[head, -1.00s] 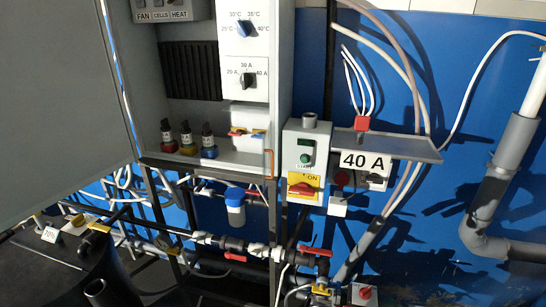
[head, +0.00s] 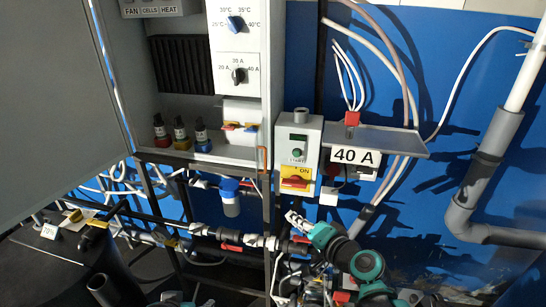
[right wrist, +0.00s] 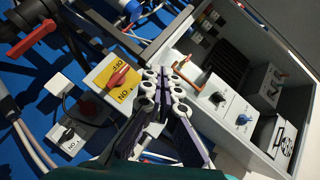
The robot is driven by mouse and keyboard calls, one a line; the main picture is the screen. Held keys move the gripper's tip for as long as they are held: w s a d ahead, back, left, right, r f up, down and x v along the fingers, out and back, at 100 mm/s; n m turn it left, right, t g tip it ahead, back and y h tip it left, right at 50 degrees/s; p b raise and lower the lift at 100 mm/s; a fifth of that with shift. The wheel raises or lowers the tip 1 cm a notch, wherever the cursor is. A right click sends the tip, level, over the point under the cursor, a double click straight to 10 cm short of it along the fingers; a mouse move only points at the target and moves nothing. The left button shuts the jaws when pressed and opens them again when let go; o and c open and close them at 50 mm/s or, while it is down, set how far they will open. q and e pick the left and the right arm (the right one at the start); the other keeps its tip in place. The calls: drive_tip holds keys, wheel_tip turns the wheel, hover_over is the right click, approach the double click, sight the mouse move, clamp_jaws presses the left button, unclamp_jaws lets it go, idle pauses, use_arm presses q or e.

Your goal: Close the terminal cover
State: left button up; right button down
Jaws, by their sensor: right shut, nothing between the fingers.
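A grey cabinet (head: 272,60) stands open, with red, yellow and blue capped terminals (head: 180,140) on its floor. An orange handle (head: 262,160) is at its lower right edge; it also shows in the right wrist view (right wrist: 187,72). A grey flap (head: 392,141) juts out above a label reading 40 A. I cannot tell which part is the terminal cover. My right gripper (head: 293,217) is shut and empty, below the red and yellow switch (head: 296,179). In the right wrist view its fingers (right wrist: 168,75) point toward the cabinet. My left gripper is not in view.
A large grey door panel (head: 55,100) fills the left. Pipes with red valve handles (head: 232,247) run below the cabinet. A thick grey pipe (head: 495,140) is at the right. White cables (head: 350,75) rise from a red plug (head: 352,119) on the flap.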

drive_tip(key=w+d+r+m+t+p, duration=0.1)
drive_tip(key=w+d+r+m+t, duration=0.2)
drive_tip(key=w+r+m, duration=0.25)
drive_tip(key=b, duration=0.1)
approach(265, 162)
drive_tip(key=w+d, duration=0.2)
drive_tip(key=w, duration=0.3)
use_arm(q)
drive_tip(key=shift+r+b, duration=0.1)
drive_tip(key=shift+b, duration=0.2)
use_arm(e)
drive_tip(key=shift+t, duration=0.3)
drive_tip(key=shift+w+a+f, duration=0.1)
drive_tip(key=shift+w+a, duration=0.15)
drive_tip(key=shift+a, duration=0.35)
drive_tip(key=shift+w+a+f, duration=0.1)
drive_tip(key=shift+w+a, duration=0.2)
drive_tip(key=shift+a, duration=0.3)
drive_tip(key=shift+w+a, duration=0.25)
drive_tip(key=shift+a, duration=0.35)
drive_tip(key=shift+a, duration=0.15)
drive_tip(key=shift+a, duration=0.55)
drive_tip(key=shift+a, duration=0.2)
